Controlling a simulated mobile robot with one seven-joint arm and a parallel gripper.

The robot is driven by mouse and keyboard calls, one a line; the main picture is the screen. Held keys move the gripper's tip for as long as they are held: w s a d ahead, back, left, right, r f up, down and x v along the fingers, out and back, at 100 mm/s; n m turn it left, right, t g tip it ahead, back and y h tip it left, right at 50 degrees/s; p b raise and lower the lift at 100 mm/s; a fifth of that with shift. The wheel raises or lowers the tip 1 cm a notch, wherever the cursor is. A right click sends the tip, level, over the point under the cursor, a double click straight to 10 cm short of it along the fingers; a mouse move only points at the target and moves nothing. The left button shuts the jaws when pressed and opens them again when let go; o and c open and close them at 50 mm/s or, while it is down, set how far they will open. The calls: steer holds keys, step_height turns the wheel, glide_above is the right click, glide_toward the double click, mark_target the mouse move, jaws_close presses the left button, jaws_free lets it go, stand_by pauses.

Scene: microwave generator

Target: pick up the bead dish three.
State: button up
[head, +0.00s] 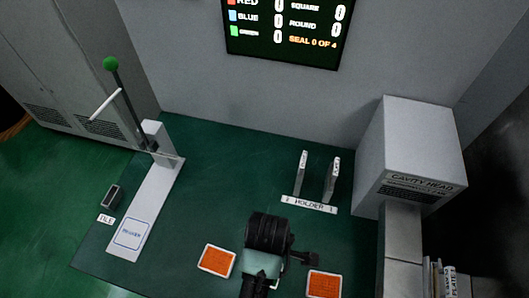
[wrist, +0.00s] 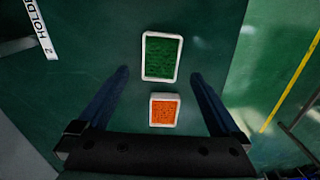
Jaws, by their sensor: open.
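In the wrist view, a white-rimmed rectangular dish of green beads (wrist: 161,57) lies ahead of my gripper (wrist: 160,76). A smaller-looking dish of orange beads (wrist: 163,110) lies nearer, between the lines of the two fingers. The fingers are spread wide, with nothing held between them. In the head view, one orange dish (head: 216,260) lies left of my arm and another orange dish (head: 324,284) lies to its right. My arm hides part of the table there. No number shows on any dish, so I cannot tell which is dish three.
The holder (head: 309,204) has two upright posts behind my arm. A grey cavity head box (head: 412,150) stands at right. A lever with a green knob (head: 111,64) rises from a white base at left. The green table is clear between.

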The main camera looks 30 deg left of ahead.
step_height(320, 180, down, 3)
steer(key=shift+r, duration=0.1)
steer(key=shift+s+a+f+p, duration=0.1)
steer(key=shift+f+p, duration=0.15)
steer(key=shift+f, duration=1.1)
steer(key=shift+a+f+p, duration=0.1)
steer(key=shift+f+p, duration=0.15)
steer(key=shift+f, duration=1.05)
steer(key=shift+c, duration=0.3)
steer(key=c, duration=1.2)
